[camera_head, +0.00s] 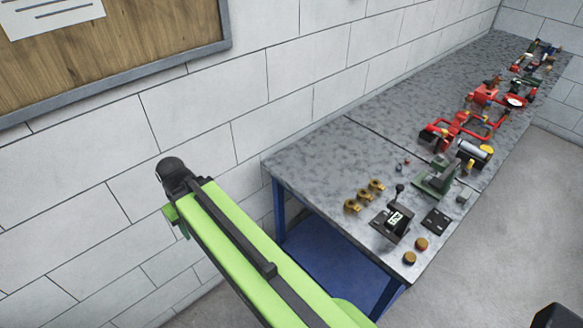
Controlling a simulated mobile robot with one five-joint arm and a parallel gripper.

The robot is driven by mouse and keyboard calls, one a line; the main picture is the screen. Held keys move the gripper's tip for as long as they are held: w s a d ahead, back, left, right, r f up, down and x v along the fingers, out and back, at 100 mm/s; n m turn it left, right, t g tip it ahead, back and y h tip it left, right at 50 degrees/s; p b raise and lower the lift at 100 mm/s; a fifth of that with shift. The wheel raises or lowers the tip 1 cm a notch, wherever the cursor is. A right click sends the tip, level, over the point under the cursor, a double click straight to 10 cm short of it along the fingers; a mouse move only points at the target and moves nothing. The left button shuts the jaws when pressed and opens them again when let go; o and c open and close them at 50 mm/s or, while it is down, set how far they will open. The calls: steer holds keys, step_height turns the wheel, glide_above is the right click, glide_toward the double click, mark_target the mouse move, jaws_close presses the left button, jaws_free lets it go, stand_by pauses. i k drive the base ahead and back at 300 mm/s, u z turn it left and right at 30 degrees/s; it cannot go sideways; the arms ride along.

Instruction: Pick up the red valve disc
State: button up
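I cannot tell for certain which thing is the red valve disc. A red-rimmed round part with a pale face (514,101) sits among the red pump parts farther back. A tiny reddish piece (407,161) lies alone on the bench top. My green arm crosses the lower middle, left of the bench. My gripper's fingers do not show.
The grey speckled bench (330,160) runs along the white block wall. Brass rings (363,196), a black device with a lever (393,220), a green vise-like tool (436,179) and red piping (462,125) stand on it.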

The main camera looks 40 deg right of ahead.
mark_target(421, 244)
steer(key=z, duration=1.7)
steer(key=k, duration=0.95)
steer(key=i, duration=0.95)
steer(key=z, duration=0.1)
steer(key=k, duration=0.5)
